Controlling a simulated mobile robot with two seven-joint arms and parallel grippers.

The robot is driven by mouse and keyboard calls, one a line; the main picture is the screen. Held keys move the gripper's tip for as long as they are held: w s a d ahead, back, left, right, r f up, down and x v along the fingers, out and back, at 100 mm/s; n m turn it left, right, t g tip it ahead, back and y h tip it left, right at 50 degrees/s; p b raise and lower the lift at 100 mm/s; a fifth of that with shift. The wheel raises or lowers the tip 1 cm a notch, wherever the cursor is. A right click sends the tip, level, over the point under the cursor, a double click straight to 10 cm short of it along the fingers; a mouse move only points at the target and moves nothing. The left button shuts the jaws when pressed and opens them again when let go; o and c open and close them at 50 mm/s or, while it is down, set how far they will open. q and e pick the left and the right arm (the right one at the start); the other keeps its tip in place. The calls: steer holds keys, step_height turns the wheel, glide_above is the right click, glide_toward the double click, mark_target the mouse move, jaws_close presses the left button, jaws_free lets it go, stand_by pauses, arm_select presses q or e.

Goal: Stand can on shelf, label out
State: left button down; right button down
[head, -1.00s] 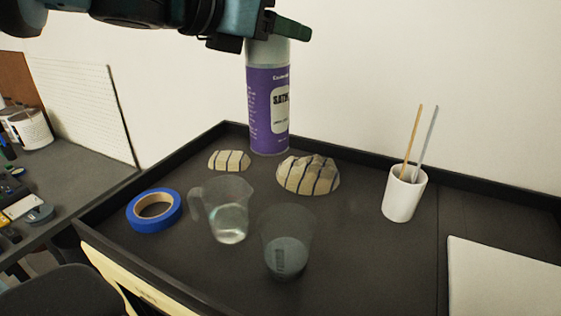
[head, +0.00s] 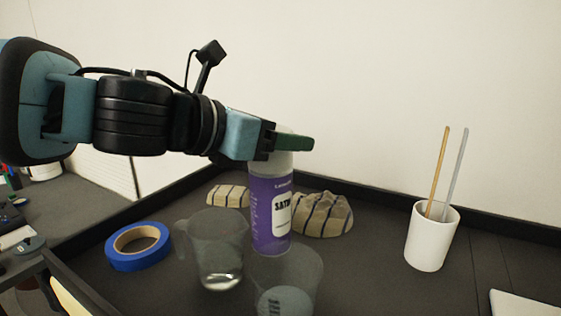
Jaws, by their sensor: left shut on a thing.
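The purple spray can (head: 268,215) with a pale top stands upright at the middle of the head view. Its white label panel with "SATIN"-like lettering faces toward me and a little to the right. My left gripper (head: 285,143) is shut on the can near its top. The can's base is near the dark tray surface, behind the clear cups; I cannot tell whether it touches. My right gripper is not in view. No shelf can be made out.
Bare tray lies between the stones and white cup.

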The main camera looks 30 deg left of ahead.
mark_target(279, 160)
arm_select(q)
step_height(279, 160, down, 4)
steer(key=shift+r+b, duration=0.2)
steer(key=shift+b, duration=0.35)
steer(key=shift+r, duration=0.15)
steer(key=shift+c, duration=2.1)
jaws_free()
steer(key=shift+f, duration=0.2)
